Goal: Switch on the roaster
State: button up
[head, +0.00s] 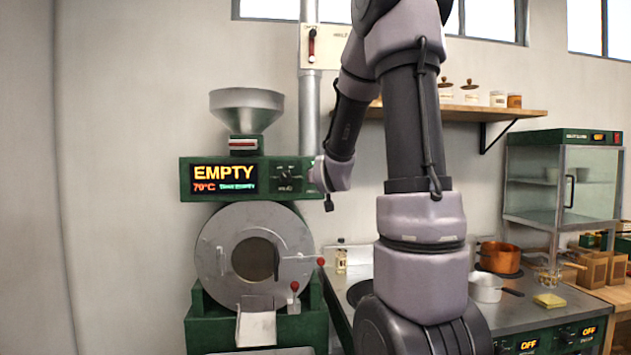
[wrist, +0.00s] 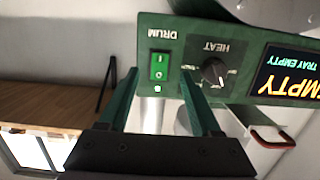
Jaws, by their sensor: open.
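The green roaster (head: 250,260) stands at the left in the head view, with a funnel hopper on top. In the wrist view the panel appears upside down. It carries a green rocker switch (wrist: 159,65) labelled DRUM, a small white light beside it, and a black HEAT knob (wrist: 214,72). My gripper (wrist: 159,74) is open and empty, its two green fingers on either side of the drum switch in the picture. I cannot tell whether they touch the panel. In the head view my wrist hides the panel's right end.
A steel counter (head: 540,310) with a copper pot (head: 500,257) and a white saucepan (head: 486,288) is at the right. A wooden shelf (head: 480,113) and a glass cabinet (head: 563,185) stand behind.

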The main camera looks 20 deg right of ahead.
jog(key=v, duration=0.5)
jog(key=shift+s, duration=0.15)
jog(key=s+a+g+y, duration=0.2)
jog(key=s+a, duration=0.3)
jog(key=s, duration=0.3)
jog(key=s+a+f+g+y, duration=0.1)
jog(key=s+a+g+y, duration=0.1)
jog(key=s+a, duration=0.3)
jog(key=s+a+f+g+y, duration=0.1)
jog(key=s+a+g, duration=0.3)
jog(key=s, duration=0.9)
jog(key=shift+s+a+m+g+y, duration=0.2)
jog(key=shift+a+m+g+y, duration=0.15)
jog(key=shift+a+y, duration=0.4)
jog(key=shift+f, duration=0.15)
